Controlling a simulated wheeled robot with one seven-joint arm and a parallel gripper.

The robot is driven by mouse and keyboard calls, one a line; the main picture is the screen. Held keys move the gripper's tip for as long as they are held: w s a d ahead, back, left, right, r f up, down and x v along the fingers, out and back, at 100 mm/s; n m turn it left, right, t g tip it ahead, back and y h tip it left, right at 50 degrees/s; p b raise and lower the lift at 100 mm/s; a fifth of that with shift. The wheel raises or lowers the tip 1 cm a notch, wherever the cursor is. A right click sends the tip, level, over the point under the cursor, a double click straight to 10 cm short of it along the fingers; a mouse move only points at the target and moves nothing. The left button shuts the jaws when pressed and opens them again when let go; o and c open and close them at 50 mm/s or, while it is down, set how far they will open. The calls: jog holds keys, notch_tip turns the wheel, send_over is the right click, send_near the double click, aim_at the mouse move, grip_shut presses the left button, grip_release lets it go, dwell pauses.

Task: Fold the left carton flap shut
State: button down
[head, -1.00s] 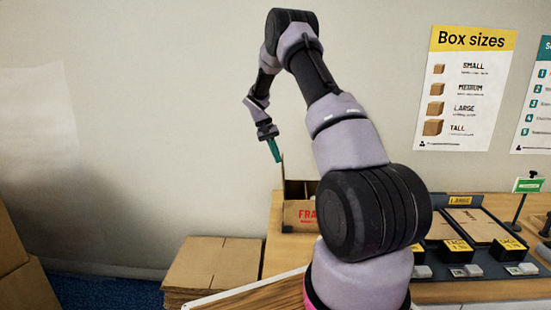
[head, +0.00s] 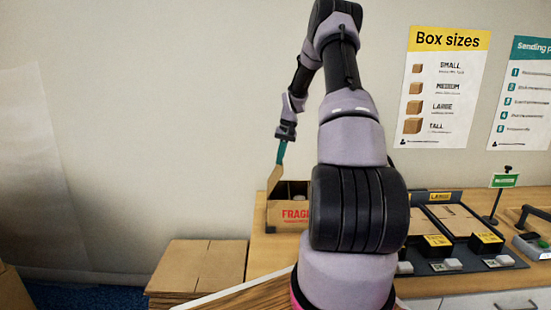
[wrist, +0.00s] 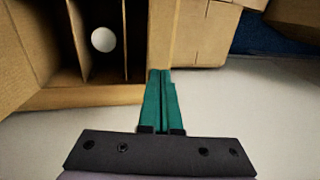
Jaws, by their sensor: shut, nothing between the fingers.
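The open carton (head: 295,212), brown with red "FRAGILE" print, stands on the wooden bench, partly hidden by my arm. Its left flap (head: 274,180) stands up from the left edge and leans right, toward the opening. My gripper (head: 281,160), with teal fingers, is shut and empty at the flap's upper end; it looks touching, but I cannot be sure. In the wrist view the shut fingers (wrist: 160,78) point at a tan board strip, probably the flap (wrist: 162,40). Inside the carton, dividers (wrist: 78,38) and a white round item (wrist: 103,39) show.
A stack of flat cardboard (head: 200,268) lies left of the bench. Black trays (head: 455,222) with yellow labels and a small green sign (head: 504,180) stand right of the carton. The wall behind the gripper is bare.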

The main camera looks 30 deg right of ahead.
jog(key=s+d+f+t+y, duration=0.3)
jog(key=d+f+y, duration=0.4)
jog(key=f, duration=0.1)
jog(key=shift+s+d, duration=0.35)
jog(key=shift+d, duration=0.05)
dwell(0.3)
jog(key=shift+a, duration=0.1)
dwell(0.3)
